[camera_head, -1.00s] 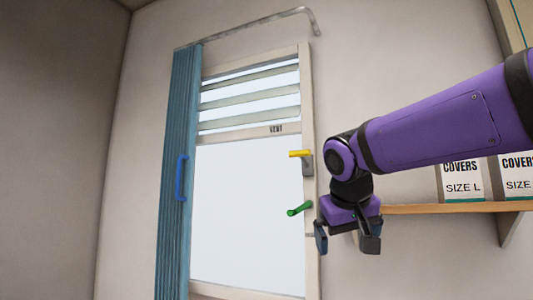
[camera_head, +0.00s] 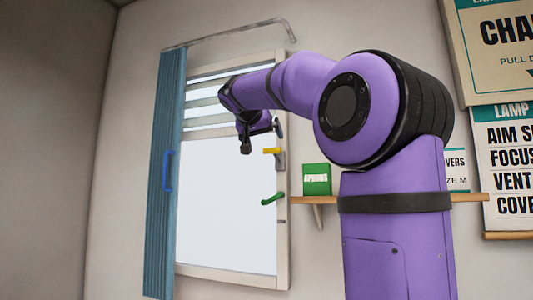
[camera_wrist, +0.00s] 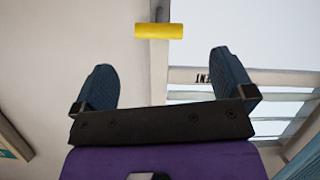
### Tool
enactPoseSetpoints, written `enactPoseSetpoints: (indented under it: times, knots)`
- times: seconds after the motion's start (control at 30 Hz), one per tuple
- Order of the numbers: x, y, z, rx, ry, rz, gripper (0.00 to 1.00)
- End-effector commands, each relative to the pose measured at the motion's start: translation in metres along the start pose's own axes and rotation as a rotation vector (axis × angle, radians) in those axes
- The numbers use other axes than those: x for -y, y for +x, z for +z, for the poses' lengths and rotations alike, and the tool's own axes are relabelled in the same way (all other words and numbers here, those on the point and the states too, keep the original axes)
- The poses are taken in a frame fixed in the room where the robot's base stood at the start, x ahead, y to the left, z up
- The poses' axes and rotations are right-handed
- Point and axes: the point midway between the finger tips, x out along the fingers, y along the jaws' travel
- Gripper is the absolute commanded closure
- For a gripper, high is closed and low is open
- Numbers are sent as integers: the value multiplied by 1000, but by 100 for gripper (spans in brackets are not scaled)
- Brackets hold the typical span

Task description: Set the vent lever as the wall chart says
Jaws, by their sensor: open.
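The yellow lever (camera_head: 272,151) sits on the right side of the window frame, its handle lying level and pointing left. In the wrist view the yellow handle (camera_wrist: 159,31) lies level beyond my fingertips. A VENT label shows upside down in the wrist view (camera_wrist: 204,78). The slatted vent (camera_head: 200,115) is partly hidden behind my arm. The wall chart (camera_head: 508,170) at the right is cut off; a line starting VENT shows, its setting out of view.
A green handle (camera_head: 272,199) is lower on the window frame. A blue curtain (camera_head: 167,230) with a blue handle (camera_head: 168,172) hangs at the left. A wooden shelf (camera_head: 305,201) holds a green APRONS box (camera_head: 316,179). Another sign (camera_head: 500,45) hangs above the chart.

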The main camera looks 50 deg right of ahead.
Motion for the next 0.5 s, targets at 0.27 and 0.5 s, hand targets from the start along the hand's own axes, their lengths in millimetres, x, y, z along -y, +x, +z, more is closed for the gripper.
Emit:
enactPoseSetpoints:
  times: [0.27, 0.5]
  knots:
    - [0, 49, 1, 2, -2, 1, 0]
    - [1, 82, 1, 2, -3, -1, 0]
